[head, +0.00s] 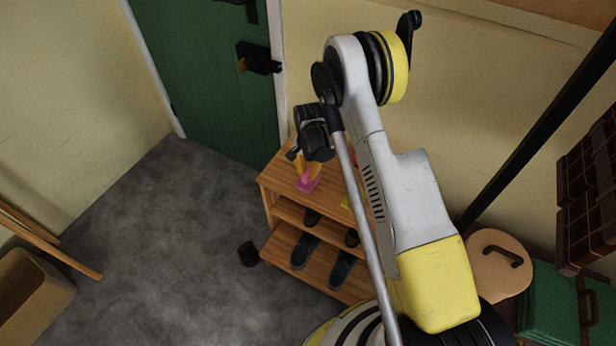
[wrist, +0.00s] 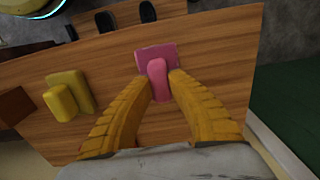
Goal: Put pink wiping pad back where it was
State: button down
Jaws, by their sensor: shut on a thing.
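The pink wiping pad (wrist: 157,56) is a flat pink plate with a raised pink grip. In the wrist view it is over the wooden top of the shoe rack (wrist: 215,60), near the front edge; I cannot tell whether it touches the wood. My gripper (wrist: 160,82) has its two yellow fingers on both sides of the pad's grip, shut on it. In the head view the pink pad (head: 307,183) and my gripper (head: 306,168) show above the left part of the rack top, partly hidden by my arm.
A yellow pad (wrist: 68,95) lies on the rack top to the left, beside a brown block (wrist: 15,105). Dark shoes (head: 304,250) stand on the lower shelves. Grey floor (head: 165,250) to the left is mostly clear.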

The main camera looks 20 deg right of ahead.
jog(key=shift+f, duration=0.45)
jog(key=shift+r, duration=0.15)
jog(key=c, duration=1.4)
grip_release()
jog(key=shift+o, duration=0.2)
